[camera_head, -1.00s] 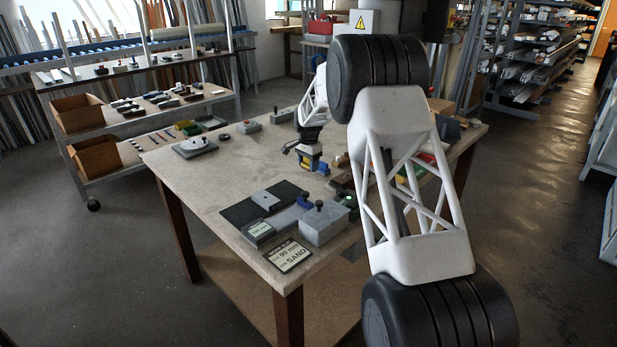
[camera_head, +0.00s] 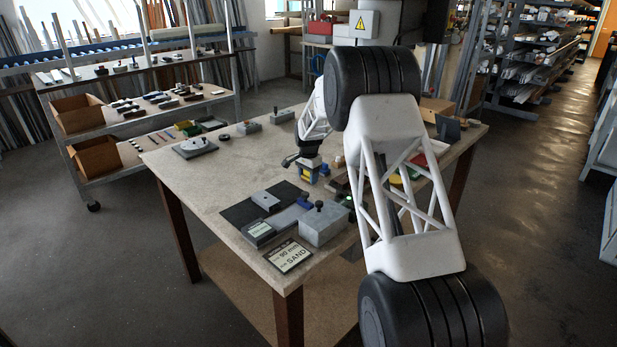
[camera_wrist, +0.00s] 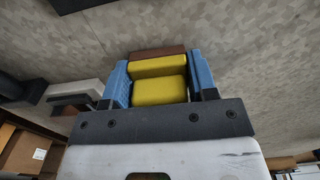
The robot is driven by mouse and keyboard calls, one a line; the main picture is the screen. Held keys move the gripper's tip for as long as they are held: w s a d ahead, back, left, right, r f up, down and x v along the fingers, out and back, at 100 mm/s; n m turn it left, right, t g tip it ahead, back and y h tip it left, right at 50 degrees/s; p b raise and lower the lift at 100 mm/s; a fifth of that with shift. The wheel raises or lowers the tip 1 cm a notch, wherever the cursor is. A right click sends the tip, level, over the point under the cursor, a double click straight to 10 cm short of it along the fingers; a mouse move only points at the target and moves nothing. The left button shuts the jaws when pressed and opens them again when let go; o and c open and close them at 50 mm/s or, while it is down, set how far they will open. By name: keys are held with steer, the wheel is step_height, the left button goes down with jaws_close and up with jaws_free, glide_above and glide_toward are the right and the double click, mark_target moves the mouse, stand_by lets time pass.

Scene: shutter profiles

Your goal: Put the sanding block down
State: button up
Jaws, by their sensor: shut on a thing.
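My gripper (camera_head: 309,174) is low over the middle of the workbench (camera_head: 215,177), right of centre. In the wrist view its blue fingers (camera_wrist: 160,82) are shut on the sanding block (camera_wrist: 160,66), a yellow block with a brown face at its far end. The block's yellow also shows small between the fingers in the head view (camera_head: 307,172). I cannot tell whether the block touches the bench top.
Near the front corner are a grey box with a black knob (camera_head: 324,224), a black mat (camera_head: 241,213) and a SAND sign (camera_head: 289,256). Small items sit close right of my gripper. The bench's left middle is clear.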

steer(key=shift+f, duration=0.45)
steer(key=shift+s+f, duration=0.1)
steer(key=shift+f, duration=0.3)
steer(key=o, duration=0.7)
steer(key=shift+f, duration=0.15)
steer(key=shift+c, duration=0.2)
steer(key=o, duration=0.4)
steer(key=shift+s+f, duration=0.1)
steer(key=shift+f, duration=0.1)
steer(key=shift+c, duration=0.2)
steer(key=shift+d+f, duration=0.1)
steer(key=shift+d, duration=0.1)
steer(key=shift+r, duration=0.45)
steer(key=shift+c, duration=0.4)
steer(key=shift+o, duration=0.4)
steer(key=r, duration=1.3)
steer(key=shift+a+r, duration=0.2)
steer(key=shift+r, duration=0.1)
